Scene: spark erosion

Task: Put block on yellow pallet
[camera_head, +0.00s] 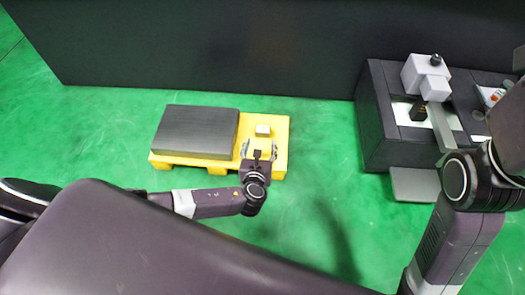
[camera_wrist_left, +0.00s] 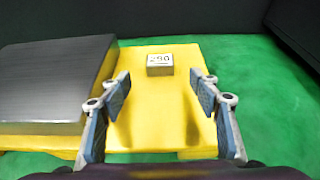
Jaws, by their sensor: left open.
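The block (camera_head: 263,130) is small and pale with a metallic look. It sits on the right part of the yellow pallet (camera_head: 280,157). In the left wrist view the block (camera_wrist_left: 160,64) shows a label that reads about "290", and it rests on the yellow surface (camera_wrist_left: 185,95). My left gripper (camera_head: 259,148) is over the near part of the pallet, open and empty. In the left wrist view its two fingers (camera_wrist_left: 160,97) are spread wide, with the block beyond the tips, between them and apart from both. My right gripper is not visible; only my right arm shows at the right.
A large dark grey slab (camera_head: 196,129) covers the pallet's left part. A dark wall (camera_head: 220,45) stands behind. A dark machine (camera_head: 385,125) with a white head (camera_head: 427,77) stands at the right. The green floor (camera_head: 320,150) between pallet and machine is clear.

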